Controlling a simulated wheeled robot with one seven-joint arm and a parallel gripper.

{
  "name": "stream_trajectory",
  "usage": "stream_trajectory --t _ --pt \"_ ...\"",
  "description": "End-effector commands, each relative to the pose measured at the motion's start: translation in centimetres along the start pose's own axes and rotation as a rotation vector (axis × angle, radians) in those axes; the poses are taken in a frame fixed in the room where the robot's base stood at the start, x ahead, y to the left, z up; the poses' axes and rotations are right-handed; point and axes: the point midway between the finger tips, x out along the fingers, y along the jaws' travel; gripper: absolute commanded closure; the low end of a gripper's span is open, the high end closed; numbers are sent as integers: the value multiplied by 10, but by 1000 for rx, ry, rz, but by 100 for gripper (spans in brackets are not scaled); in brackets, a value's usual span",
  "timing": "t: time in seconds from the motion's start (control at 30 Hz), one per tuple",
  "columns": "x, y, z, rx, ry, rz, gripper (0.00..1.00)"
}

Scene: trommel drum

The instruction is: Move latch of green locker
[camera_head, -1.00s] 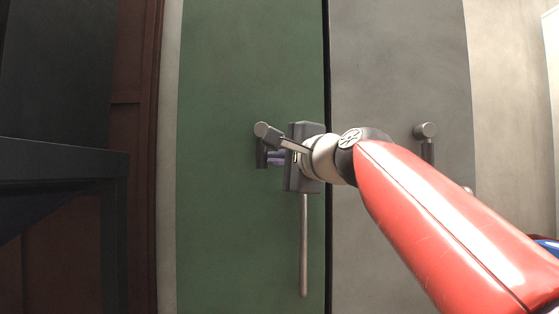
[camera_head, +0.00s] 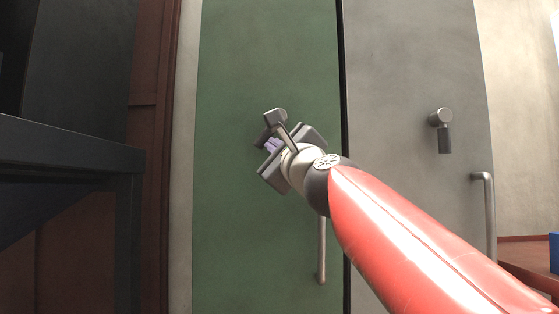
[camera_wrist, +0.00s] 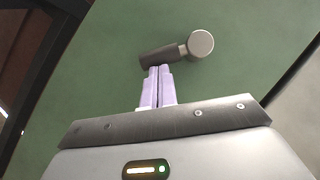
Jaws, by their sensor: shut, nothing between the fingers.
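The green locker (camera_head: 232,220) faces me, and its latch (camera_head: 275,115) is a grey round knob with a dark lever. The lever slants down and left from the knob, partly hidden by my gripper. My gripper (camera_head: 270,146) is rolled over at the latch, with its lilac fingers shut and nothing between them. In the wrist view, the latch lever (camera_wrist: 160,55) lies across the tips of the shut fingers (camera_wrist: 158,70). The tips seem to touch its lower side, and the knob (camera_wrist: 201,43) is to their right.
A vertical handle (camera_head: 321,250) on the green door is below my wrist. A grey locker (camera_head: 410,60) stands to the right, with its own latch (camera_head: 442,130) hanging down and a handle (camera_head: 488,215). A dark table (camera_head: 70,150) is at the left.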

Motion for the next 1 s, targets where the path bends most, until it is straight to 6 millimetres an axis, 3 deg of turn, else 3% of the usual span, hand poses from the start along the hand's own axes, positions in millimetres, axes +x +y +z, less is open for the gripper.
stream_trajectory --t 1.0 --pt "8 5 11 286 0 -191 100"
